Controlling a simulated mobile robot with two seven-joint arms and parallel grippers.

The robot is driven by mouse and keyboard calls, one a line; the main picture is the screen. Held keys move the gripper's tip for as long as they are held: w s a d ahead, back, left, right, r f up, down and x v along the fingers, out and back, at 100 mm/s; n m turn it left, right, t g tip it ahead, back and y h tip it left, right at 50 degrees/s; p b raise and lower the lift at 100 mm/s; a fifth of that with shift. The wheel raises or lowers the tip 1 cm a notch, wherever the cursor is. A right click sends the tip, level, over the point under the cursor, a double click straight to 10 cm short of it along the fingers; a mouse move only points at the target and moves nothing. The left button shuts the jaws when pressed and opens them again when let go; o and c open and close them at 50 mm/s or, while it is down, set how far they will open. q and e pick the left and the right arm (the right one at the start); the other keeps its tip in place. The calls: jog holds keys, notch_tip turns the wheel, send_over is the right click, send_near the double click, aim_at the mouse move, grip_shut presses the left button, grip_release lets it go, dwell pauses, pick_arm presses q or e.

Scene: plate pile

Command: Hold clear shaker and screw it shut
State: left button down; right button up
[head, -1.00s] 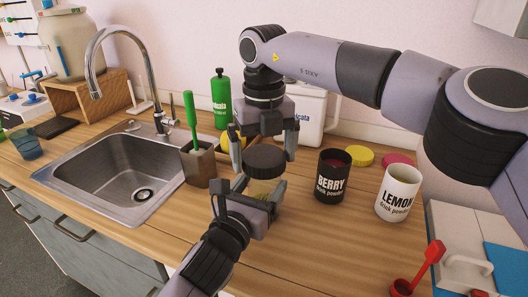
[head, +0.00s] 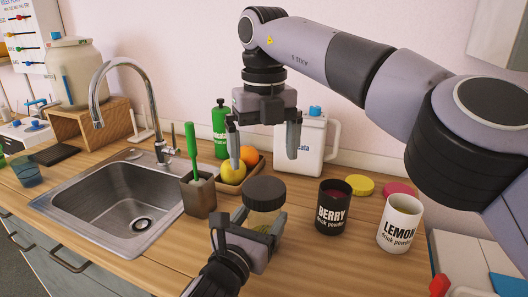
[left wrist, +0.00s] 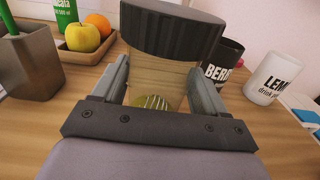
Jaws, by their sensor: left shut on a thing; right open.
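The clear shaker (head: 262,220) stands upright over the counter with its dark ribbed lid (head: 265,193) on top. My left gripper (head: 248,232) is shut around the shaker's body below the lid. In the left wrist view the clear body (left wrist: 160,78) is between the two fingers, with yellowish contents and a wire piece low inside; the lid (left wrist: 170,30) covers its top. I cannot tell how tightly the lid sits. My right gripper (head: 263,142) is open and empty, pointing down above the lid and apart from it.
A brush holder (head: 199,196) and fruit tray (head: 233,188) are to the left and behind. The sink (head: 120,205) is farther left. A white jug (head: 308,150) stands behind.

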aim_at(257, 225)
pick_arm(q)
grip_release()
jog(key=shift+v, duration=3.6)
